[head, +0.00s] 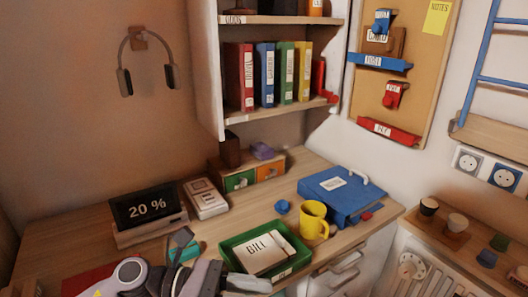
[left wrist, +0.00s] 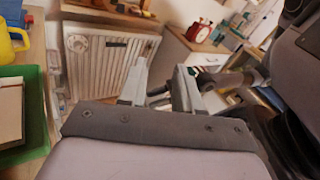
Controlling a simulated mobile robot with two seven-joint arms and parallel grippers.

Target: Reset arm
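My left arm comes in at the bottom of the head view. Its left gripper (head: 258,284) points right, close to the near side of a green tray (head: 231,245) on the desk. In the left wrist view the two fingers of this gripper (left wrist: 160,78) stand apart with nothing between them. The green tray also shows at the left of that view (left wrist: 36,118). My right gripper is in neither view.
The desk (head: 75,232) holds a clock display (head: 146,207), a box labelled BILL (head: 262,252), a yellow mug (head: 313,219) and a blue binder (head: 340,194). A shelf (head: 282,110) hangs above. A radiator (head: 430,277) stands right.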

